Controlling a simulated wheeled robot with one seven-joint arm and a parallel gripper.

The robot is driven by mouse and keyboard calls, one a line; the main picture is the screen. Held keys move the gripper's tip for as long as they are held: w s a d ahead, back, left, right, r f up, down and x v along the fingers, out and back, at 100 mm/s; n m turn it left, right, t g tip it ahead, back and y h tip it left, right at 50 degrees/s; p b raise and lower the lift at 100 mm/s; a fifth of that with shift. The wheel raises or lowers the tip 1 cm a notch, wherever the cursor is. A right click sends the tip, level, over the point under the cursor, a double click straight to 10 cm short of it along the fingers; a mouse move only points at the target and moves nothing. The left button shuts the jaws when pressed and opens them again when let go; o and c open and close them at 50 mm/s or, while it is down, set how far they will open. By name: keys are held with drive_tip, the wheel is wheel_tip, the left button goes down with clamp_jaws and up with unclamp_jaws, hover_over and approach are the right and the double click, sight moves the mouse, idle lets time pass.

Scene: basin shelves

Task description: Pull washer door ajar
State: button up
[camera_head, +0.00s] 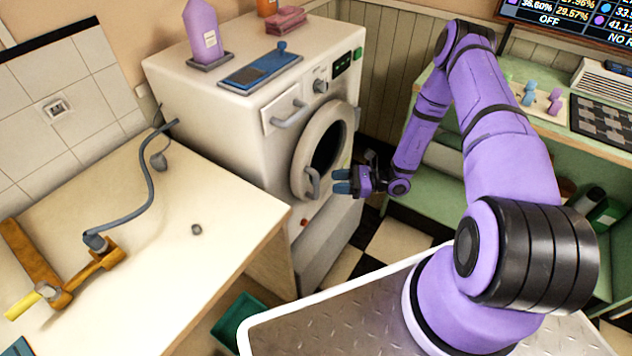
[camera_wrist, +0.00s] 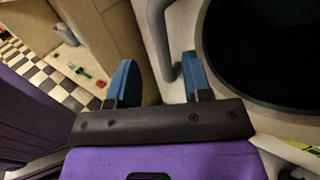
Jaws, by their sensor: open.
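The white washer (camera_head: 235,115) stands beside the counter. Its round door (camera_head: 308,138) is on the front face, with a dark window, and looks closed. The door handle (camera_head: 313,184) is a grey curved bar at the lower left of the door. My gripper (camera_head: 341,181) is just in front of the handle, its blue fingers pointing at it. In the wrist view my gripper (camera_wrist: 158,82) is open, and the handle (camera_wrist: 158,38) shows between and beyond the two fingers, nearer the right one. I cannot tell whether a finger touches it.
A basin counter (camera_head: 190,230) with a grey hose (camera_head: 150,190) is at the left. Green shelves (camera_head: 435,195) stand at the right. Checkered floor (camera_head: 395,240) is clear before the washer.

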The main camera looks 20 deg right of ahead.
sight(316, 181)
drive_tip(key=x, duration=0.7)
drive_tip(key=shift+d, duration=0.1)
clamp_jaws()
